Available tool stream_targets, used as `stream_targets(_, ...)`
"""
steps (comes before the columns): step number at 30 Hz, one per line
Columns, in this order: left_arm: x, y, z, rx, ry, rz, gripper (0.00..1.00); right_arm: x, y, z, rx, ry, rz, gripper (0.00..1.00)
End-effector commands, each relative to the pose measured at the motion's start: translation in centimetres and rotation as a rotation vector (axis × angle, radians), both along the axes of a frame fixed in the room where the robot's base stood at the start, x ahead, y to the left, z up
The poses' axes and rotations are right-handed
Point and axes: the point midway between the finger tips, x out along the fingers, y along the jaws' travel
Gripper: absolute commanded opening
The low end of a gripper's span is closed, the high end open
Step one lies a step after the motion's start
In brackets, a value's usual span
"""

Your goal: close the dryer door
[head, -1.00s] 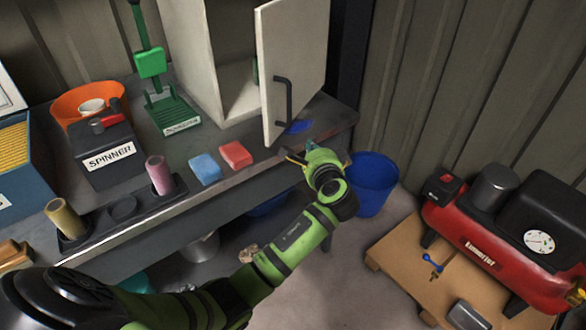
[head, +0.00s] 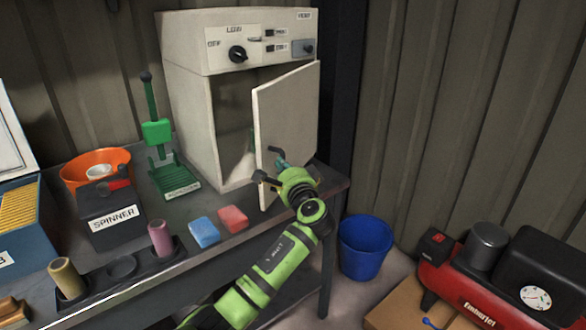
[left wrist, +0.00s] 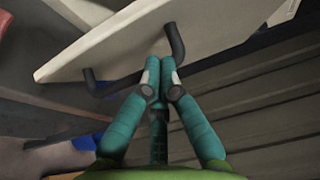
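The dryer is a white cabinet (head: 196,120) on the bench at the back. Its door (head: 292,105) stands ajar, hinged at the right, with a dark gap on the left. The dark bar handle (head: 271,151) is on the door's front and is partly hidden by my left gripper (head: 270,168). In the left wrist view my gripper's teal fingertips (left wrist: 160,75) are close together at the handle (left wrist: 115,83), overlapping its bar. Whether they clasp the bar is hidden. My right gripper is not in view.
A blue bucket (head: 365,247) stands on the floor right of the bench. A red compressor (head: 470,290) is at the far right. On the bench are a green stand (head: 158,135), a spinner box (head: 110,212), a blue block (head: 204,232) and a red block (head: 233,218).

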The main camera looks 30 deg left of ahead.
Motion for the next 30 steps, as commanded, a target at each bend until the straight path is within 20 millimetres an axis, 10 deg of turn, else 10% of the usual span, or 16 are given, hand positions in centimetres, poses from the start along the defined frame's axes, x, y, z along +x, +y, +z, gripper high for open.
stream_targets(20,-0.3,2.8,-0.1,-0.001,0.002,-0.006,0.0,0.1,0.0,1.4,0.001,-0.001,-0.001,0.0)
stream_targets(30,-0.8,11.1,0.0,0.006,0.008,-0.201,0.0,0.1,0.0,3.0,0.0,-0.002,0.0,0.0)
